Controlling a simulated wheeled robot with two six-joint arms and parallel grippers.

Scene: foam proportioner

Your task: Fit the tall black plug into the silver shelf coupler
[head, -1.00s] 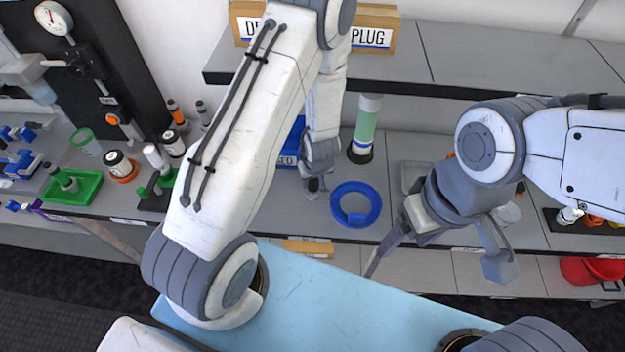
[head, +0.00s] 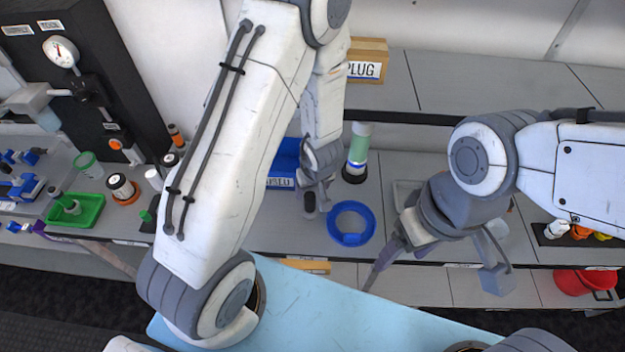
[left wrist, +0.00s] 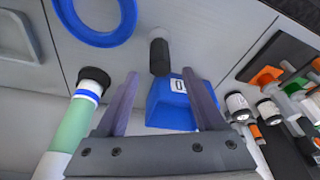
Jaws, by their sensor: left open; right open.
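A dark upright cylinder with a grey lower part, seemingly the tall black plug (left wrist: 159,57), stands on the grey counter in the left wrist view, just beyond my fingertips. In the head view the plug (head: 310,203) shows just below my left gripper (head: 319,182). The left gripper (left wrist: 160,74) is open, with its two fingers apart and nothing between them. My right gripper (head: 436,270) is open and empty over the counter's front edge, right of the blue ring. I cannot pick out the silver shelf coupler with certainty.
A blue ring (head: 351,223) lies right of the plug. A blue bin (head: 281,182) and a green-white bottle with a black base (head: 357,152) stand close behind. A raised shelf (head: 470,80) carries a PLUG-labelled box (head: 367,60). A green tray (head: 77,211) sits at left.

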